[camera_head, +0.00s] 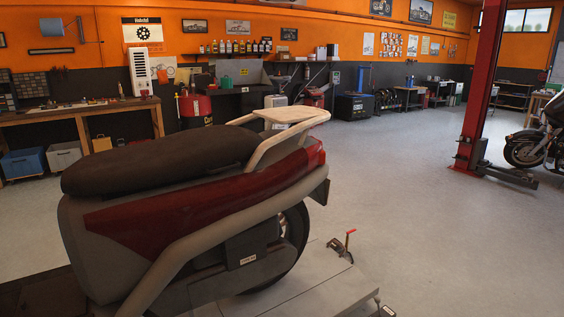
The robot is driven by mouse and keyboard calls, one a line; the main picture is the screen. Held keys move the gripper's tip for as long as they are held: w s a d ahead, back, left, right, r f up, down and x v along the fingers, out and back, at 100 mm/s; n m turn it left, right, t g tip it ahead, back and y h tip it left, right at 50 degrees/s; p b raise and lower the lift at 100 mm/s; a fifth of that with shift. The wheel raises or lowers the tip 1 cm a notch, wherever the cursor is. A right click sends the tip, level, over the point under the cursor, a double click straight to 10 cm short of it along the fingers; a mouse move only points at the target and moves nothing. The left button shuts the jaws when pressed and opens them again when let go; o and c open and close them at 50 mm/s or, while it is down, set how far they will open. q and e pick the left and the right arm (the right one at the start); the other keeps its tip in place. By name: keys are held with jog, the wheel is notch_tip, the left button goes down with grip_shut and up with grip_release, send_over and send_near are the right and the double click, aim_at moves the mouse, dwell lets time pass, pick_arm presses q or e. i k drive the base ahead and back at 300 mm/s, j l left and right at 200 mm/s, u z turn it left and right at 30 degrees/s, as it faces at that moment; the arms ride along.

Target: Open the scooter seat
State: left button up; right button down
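The scooter (190,215) stands in the near left, its rear end pointing right, on a grey lift platform (305,290). Its dark brown seat (160,163) lies down flat along the top of the body, with no visible gap under it. A pale rear rack and grab rail (290,117) rises behind the seat. The side panel is dark red, and a rear wheel (290,240) shows below. Neither of my grippers is in view.
A red-handled clamp or lever (343,243) sits at the platform's edge. A red lift post (482,90) and a motorcycle (540,140) stand at right. A wooden workbench (75,115) is at back left. The grey floor between is clear.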

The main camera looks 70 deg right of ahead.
aim_at(210, 150)
jog(key=z, duration=1.7)
